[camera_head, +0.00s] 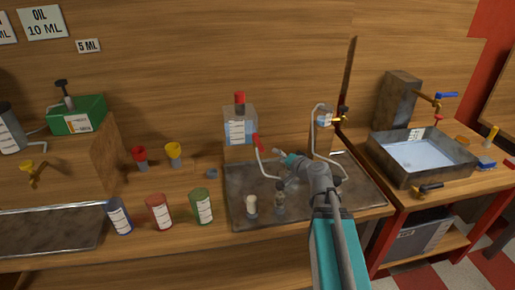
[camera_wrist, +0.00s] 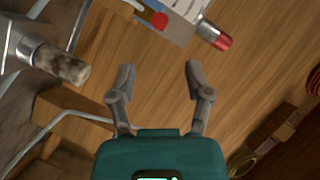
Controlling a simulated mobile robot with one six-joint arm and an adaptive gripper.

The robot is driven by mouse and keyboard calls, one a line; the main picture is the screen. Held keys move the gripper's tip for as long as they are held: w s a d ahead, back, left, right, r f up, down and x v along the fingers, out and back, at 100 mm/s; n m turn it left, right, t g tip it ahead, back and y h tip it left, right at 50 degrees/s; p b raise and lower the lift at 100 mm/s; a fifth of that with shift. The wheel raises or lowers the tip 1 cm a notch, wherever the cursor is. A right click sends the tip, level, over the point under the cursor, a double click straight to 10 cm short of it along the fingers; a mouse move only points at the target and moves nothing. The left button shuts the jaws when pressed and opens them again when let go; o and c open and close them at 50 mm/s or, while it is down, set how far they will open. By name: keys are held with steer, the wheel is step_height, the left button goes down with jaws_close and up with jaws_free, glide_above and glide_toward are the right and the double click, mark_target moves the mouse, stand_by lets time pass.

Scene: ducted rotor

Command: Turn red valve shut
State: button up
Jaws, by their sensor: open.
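A bent pale tube runs down from the valve. In the wrist view a red rounded part (camera_wrist: 160,20), apparently this handle seen end-on, is at the top edge, beyond the fingertips. My gripper (camera_wrist: 160,70) is open and empty, with bare wood behind its fingers. In the head view my gripper (camera_head: 281,155) is just to the lower right of the red handle, apart from it. Its fingers are small there.
A dark metal tray (camera_head: 240,208) lies under my arm, with small bottles on it. A second tube stand (camera_head: 323,118) with a yellow-handled tap is close on the right. Blue, red and green cans (camera_head: 158,211) stand left. A water-filled sink (camera_head: 420,155) is far right.

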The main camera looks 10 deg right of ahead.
mark_target(261, 144)
steer(key=b+x, duration=0.2)
steer(key=x, duration=1)
